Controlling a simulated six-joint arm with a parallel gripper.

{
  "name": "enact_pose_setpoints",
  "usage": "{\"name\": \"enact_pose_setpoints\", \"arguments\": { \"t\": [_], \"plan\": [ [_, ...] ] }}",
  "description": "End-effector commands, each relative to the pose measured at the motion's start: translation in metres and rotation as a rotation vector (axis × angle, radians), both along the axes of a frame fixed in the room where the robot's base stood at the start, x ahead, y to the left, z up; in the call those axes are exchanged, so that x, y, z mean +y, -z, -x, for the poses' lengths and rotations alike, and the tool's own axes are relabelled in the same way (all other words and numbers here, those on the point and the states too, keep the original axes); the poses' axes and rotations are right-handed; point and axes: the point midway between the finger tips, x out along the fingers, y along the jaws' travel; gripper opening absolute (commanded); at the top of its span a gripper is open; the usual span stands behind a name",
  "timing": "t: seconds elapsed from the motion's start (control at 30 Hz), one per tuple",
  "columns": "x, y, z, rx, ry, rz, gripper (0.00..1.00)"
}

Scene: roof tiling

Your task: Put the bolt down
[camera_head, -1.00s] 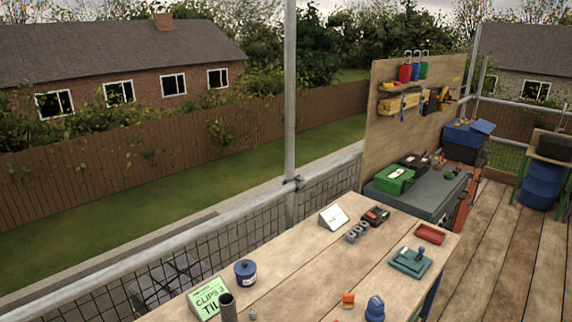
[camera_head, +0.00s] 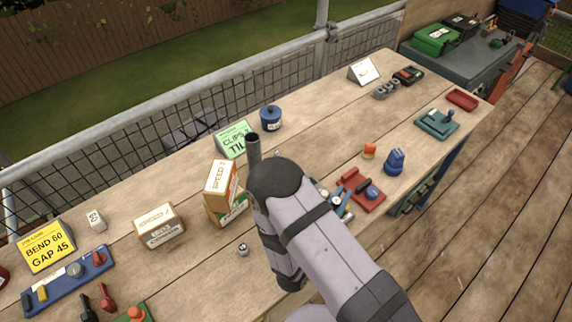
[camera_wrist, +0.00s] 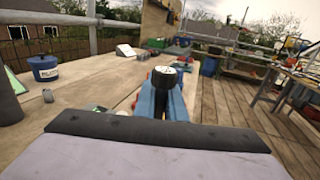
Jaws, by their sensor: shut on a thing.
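In the wrist view, my gripper (camera_wrist: 165,98) shows as blue jaws beyond my pale arm link. A dark, round-headed piece with a light top, which I take to be the bolt (camera_wrist: 164,78), sits at the jaws, which are shut on it. Its shank is hidden. In the head view, my arm reaches in from the bottom over the bench (camera_head: 310,130), and its links cover much of the middle.
Speed-labelled boxes (camera_head: 161,229) and a dark upright tube (camera_head: 254,158) stand left.

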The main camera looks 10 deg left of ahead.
Motion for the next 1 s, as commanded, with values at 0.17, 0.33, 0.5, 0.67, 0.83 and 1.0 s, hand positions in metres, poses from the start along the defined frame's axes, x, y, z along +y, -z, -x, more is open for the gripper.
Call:
{"name": "enact_pose_setpoints", "arguments": {
  "t": [0.17,0.33,0.5,0.67,0.83,1.0],
  "plan": [
    [0.056,0.022,-0.047,-0.011,-0.021,-0.01,0.0],
    [0.092,0.03,-0.091,-0.009,-0.001,-0.01,0.0],
    [0.107,0.037,-0.139,-0.006,0.042,-0.009,0.0],
    [0.106,0.04,-0.187,-0.004,0.083,-0.01,0.0],
    [0.098,0.032,-0.232,-0.003,0.103,-0.01,0.0],
    [0.087,0.017,-0.268,0.0,0.105,-0.01,0.0]
  ]
}}
